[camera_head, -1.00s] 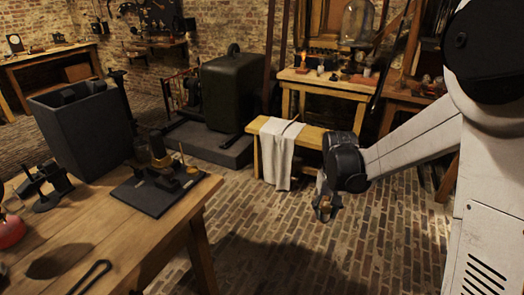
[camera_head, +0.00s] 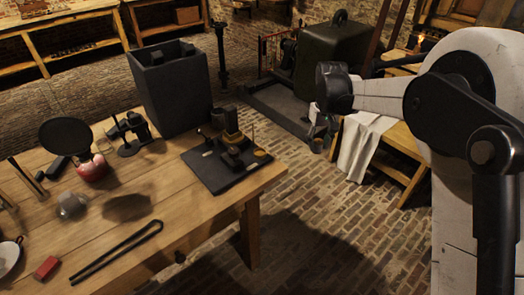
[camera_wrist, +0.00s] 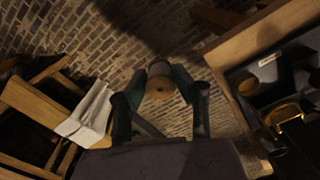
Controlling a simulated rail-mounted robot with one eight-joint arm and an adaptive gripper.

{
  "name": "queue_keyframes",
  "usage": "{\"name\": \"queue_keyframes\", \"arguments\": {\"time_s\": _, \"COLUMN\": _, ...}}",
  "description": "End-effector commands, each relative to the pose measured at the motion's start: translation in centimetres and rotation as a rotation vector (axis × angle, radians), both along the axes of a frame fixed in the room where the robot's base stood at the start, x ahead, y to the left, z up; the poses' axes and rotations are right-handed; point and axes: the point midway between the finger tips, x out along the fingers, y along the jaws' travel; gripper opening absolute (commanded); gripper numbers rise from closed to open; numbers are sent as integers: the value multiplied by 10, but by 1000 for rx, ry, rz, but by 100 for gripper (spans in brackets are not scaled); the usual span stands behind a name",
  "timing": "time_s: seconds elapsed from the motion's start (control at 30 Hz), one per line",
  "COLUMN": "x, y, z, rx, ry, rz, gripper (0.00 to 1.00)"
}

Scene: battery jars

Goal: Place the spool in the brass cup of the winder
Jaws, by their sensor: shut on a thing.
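My gripper (camera_head: 320,135) hangs over the floor to the right of the workbench, apart from it. In the wrist view its fingers (camera_wrist: 160,95) are shut on the spool (camera_wrist: 159,83), a pale-sided piece with a brown round end and a dark centre spot. The spool is hard to make out in the head view. The winder (camera_head: 228,158) stands on a dark base plate at the bench's right end. A small brass cup (camera_head: 262,156) shows on its right side. Brass round parts of the winder also show at the right of the wrist view (camera_wrist: 284,113).
A tall grey box (camera_head: 170,90) stands behind the winder. A black rod tool (camera_head: 115,252), a red block (camera_head: 47,268) and a dark disc on a stand (camera_head: 66,140) are on the bench (camera_head: 190,225). A cloth-draped low table (camera_head: 362,148) is near my gripper.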

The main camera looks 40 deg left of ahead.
Motion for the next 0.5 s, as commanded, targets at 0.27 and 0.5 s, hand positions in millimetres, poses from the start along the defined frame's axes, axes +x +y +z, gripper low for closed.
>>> {"name": "queue_keyframes", "arguments": {"time_s": 0.27, "x": -68, "y": 145, "z": 27, "rx": 0, "ry": 0, "rz": 250, "gripper": 8}}
{"name": "queue_keyframes", "arguments": {"time_s": 0.5, "x": -131, "y": 230, "z": 41, "rx": 0, "ry": 0, "rz": 414, "gripper": 8}}
